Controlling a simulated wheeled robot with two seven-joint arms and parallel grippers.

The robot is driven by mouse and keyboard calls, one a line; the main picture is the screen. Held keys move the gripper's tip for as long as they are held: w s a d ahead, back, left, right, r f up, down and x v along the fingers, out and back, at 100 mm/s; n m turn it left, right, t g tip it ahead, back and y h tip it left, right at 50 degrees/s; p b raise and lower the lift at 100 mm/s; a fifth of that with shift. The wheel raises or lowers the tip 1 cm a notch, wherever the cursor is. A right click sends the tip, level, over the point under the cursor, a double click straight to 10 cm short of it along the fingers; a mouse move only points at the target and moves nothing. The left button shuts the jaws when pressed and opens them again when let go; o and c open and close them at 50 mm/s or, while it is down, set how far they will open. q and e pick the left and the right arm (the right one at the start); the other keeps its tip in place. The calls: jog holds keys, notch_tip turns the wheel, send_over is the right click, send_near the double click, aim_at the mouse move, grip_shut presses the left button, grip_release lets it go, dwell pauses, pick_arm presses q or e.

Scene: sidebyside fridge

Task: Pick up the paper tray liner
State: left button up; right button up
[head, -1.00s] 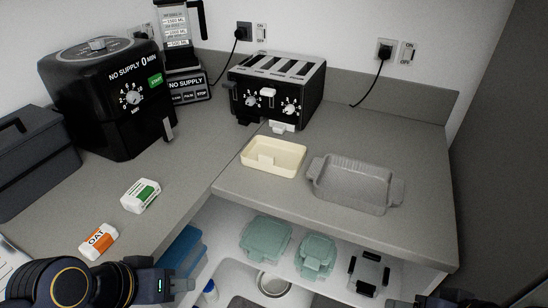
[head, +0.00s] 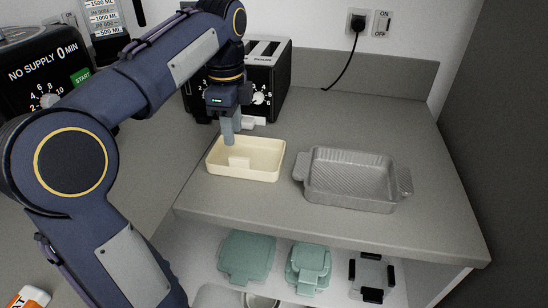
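A shallow cream rectangular tray (head: 263,171), which looks like the paper tray liner, sits on the raised grey counter in front of the toaster. A small white block-like piece (head: 238,162) shows inside it; I cannot tell whether it is part of the tray. My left gripper (head: 231,133) points down above the tray's back left rim, its grey fingertips close to that rim. I see nothing held in it. The fingers overlap in this view, so their opening is unclear. My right gripper is out of view.
A grey ribbed baking dish (head: 350,180) stands just right of the tray. The black toaster (head: 268,82) is close behind my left gripper. Lidded green containers (head: 246,255) sit on the shelf below. The counter's back right is clear.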

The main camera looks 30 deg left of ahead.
aim_at(239, 158)
pick_arm(q)
jog(key=shift+w+f, duration=0.25)
jog(key=shift+f, duration=0.05)
jog(key=f, duration=0.2)
jog(key=f+b, duration=0.1)
jog(key=f, duration=0.1)
jog(key=f+b, duration=0.1)
jog(key=f, duration=0.2)
jog(key=shift+d, duration=0.25)
grip_shut()
